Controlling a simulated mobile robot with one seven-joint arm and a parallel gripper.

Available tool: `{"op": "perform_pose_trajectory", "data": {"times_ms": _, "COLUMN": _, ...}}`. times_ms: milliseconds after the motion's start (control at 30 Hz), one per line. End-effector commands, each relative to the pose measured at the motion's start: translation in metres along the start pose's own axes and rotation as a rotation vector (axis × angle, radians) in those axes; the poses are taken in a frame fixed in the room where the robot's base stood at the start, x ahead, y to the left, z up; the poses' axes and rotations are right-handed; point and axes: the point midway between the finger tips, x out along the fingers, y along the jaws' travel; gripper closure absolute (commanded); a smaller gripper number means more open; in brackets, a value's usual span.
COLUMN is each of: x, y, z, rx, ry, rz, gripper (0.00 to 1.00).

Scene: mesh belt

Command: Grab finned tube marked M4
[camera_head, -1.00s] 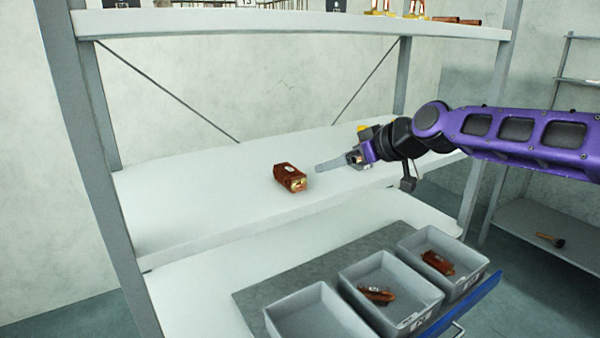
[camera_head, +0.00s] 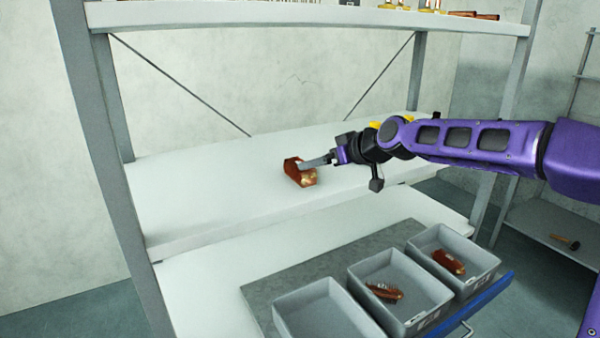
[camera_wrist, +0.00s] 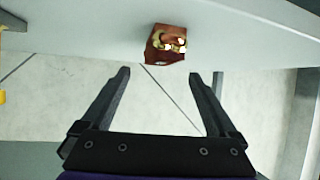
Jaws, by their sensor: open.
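A reddish-brown finned block with a brassy end, likely the finned tube (camera_head: 302,177), lies alone on the middle shelf. I cannot read a mark on it. In the wrist view the finned tube (camera_wrist: 166,45) is ahead of my fingers, roughly centred between them and beyond their tips. My gripper (camera_head: 308,163) is over the tube's right side in the head view and covers part of it. In the wrist view my gripper (camera_wrist: 171,75) has its two dark fingers spread apart with nothing between them.
Below, a grey mat (camera_head: 275,290) carries grey bins: an empty one (camera_head: 325,312), and two holding reddish-brown parts (camera_head: 384,291) (camera_head: 447,262). A blue drawer edge (camera_head: 480,310) runs in front. Grey posts (camera_head: 100,130) flank the shelf. The middle shelf (camera_head: 210,195) is otherwise clear.

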Motion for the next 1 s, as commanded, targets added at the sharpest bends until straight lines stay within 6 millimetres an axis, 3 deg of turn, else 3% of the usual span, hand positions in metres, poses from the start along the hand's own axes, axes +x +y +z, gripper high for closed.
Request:
{"op": "perform_pose_trajectory", "data": {"times_ms": 233, "x": 0.014, "y": -0.002, "z": -0.001, "rx": 0.0, "ry": 0.0, "rz": -0.002, "gripper": 0.06}}
{"op": "perform_pose_trajectory", "data": {"times_ms": 600, "x": 0.056, "y": -0.003, "z": -0.003, "rx": 0.0, "ry": 0.0, "rz": -0.001, "gripper": 0.06}}
{"op": "perform_pose_trajectory", "data": {"times_ms": 867, "x": 0.058, "y": -0.002, "z": -0.002, "rx": 0.0, "ry": 0.0, "rz": 0.001, "gripper": 0.06}}
{"op": "perform_pose_trajectory", "data": {"times_ms": 1000, "x": 0.058, "y": -0.002, "z": -0.002, "rx": 0.0, "ry": 0.0, "rz": 0.001, "gripper": 0.27}}
